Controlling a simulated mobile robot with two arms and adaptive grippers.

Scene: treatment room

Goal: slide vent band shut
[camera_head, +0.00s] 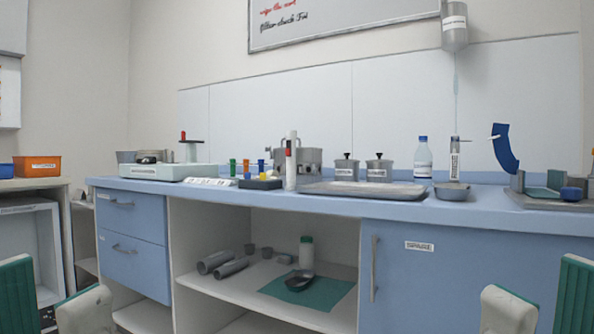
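No part that I can clearly identify as the vent band shows in the head view. A blue curved strip (505,148) stands at the right end of the counter, but I cannot tell whether it is the band. My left gripper (52,300) is at the bottom left corner, its fingers apart and nothing visible between them. My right gripper (541,303) is at the bottom right corner, also with fingers apart and empty. Both are in front of the counter and low in the view, apart from the objects on it.
The blue counter (330,205) holds a flat metal tray (350,190), two lidded metal pots (346,168), a blue-capped bottle (423,158) and a white device (165,172). Grey tubes (215,262) and a green cloth (322,296) lie on the open shelf. An orange bin (37,167) stands left.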

